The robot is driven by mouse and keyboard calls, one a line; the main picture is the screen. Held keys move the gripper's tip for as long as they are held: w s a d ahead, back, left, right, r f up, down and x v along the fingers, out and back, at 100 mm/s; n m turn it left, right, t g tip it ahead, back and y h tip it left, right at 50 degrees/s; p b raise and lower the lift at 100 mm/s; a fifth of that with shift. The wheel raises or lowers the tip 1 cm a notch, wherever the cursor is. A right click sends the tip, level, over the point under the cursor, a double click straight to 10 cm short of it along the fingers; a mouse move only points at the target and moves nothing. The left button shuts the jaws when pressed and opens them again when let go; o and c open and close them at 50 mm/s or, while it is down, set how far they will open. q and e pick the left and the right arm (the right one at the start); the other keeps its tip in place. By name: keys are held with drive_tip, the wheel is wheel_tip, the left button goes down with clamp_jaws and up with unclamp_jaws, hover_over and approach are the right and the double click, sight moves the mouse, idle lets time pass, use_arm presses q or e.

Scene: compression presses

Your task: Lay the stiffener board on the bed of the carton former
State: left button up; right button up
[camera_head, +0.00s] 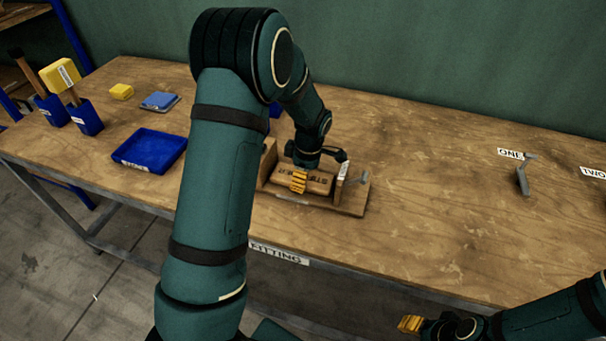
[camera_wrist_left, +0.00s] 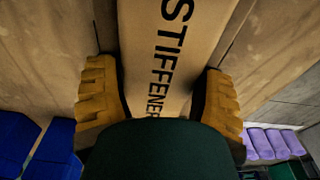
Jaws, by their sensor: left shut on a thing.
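The stiffener board (camera_head: 319,185) is a tan slab with dark STIFFENER lettering. It lies between the left block and the right upright of the wooden carton former (camera_head: 352,207); I cannot tell whether it touches the bed. My left gripper (camera_head: 299,182) is shut on the board, its yellow fingers at the board's sides. In the left wrist view the board (camera_wrist_left: 172,50) runs between both fingers, its lettering facing the camera. My arm hides part of the former's left side. My right gripper (camera_head: 410,323) is low at the front, off the table, away from the board; its opening is unclear.
A blue tray (camera_head: 150,150), a yellow block (camera_head: 122,91) and a blue sponge-like block (camera_head: 160,100) are on the left. Another grey lever (camera_head: 522,178) stands near label ONE. The table between them is clear.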

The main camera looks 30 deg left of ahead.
idle(0.4)
use_arm(q)
drive_tip(key=o, duration=1.2)
